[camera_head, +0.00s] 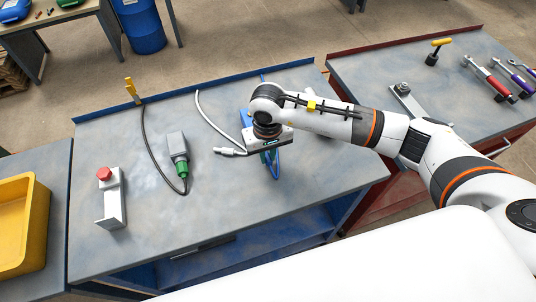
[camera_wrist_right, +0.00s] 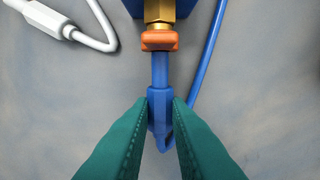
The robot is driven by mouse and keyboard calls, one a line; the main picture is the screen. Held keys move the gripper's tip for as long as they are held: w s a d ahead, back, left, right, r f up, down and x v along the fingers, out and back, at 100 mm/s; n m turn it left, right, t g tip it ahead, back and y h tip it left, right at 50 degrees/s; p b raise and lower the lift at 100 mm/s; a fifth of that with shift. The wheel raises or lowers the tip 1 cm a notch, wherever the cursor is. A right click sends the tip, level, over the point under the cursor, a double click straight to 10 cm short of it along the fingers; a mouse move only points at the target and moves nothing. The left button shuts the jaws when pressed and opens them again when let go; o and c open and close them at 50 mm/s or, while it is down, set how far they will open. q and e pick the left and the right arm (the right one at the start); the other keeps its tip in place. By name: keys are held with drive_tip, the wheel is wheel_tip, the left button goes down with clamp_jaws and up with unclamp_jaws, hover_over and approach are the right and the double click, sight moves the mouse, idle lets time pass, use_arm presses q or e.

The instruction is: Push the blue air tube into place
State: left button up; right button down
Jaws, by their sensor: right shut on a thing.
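In the right wrist view, the blue air tube's plug (camera_wrist_right: 160,108) is between the green fingers of my right gripper (camera_wrist_right: 161,112), which is shut on it. The plug's thin upper end meets an orange collar (camera_wrist_right: 160,40) below a brass fitting (camera_wrist_right: 159,10) on a blue block. I cannot tell how deep the end sits in the collar. In the head view my right gripper (camera_head: 268,158) is over the workbench, and its wrist hides most of the blue block (camera_head: 245,116). My left gripper is not in view.
A white cable with a connector (camera_head: 231,151) lies just left of the block. On the bench (camera_head: 150,240) stand a grey connector box with a green end (camera_head: 177,150) and a red-button box (camera_head: 110,197). The bench front is clear.

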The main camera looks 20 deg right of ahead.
drive_tip(key=shift+w+b, duration=0.65)
drive_tip(key=shift+w, duration=0.05)
drive_tip(key=c, duration=1.3)
unclamp_jaws()
wheel_tip(320, 180, up, 12)
drive_tip(key=b, duration=0.2)
drive_tip(key=shift+s, duration=0.15)
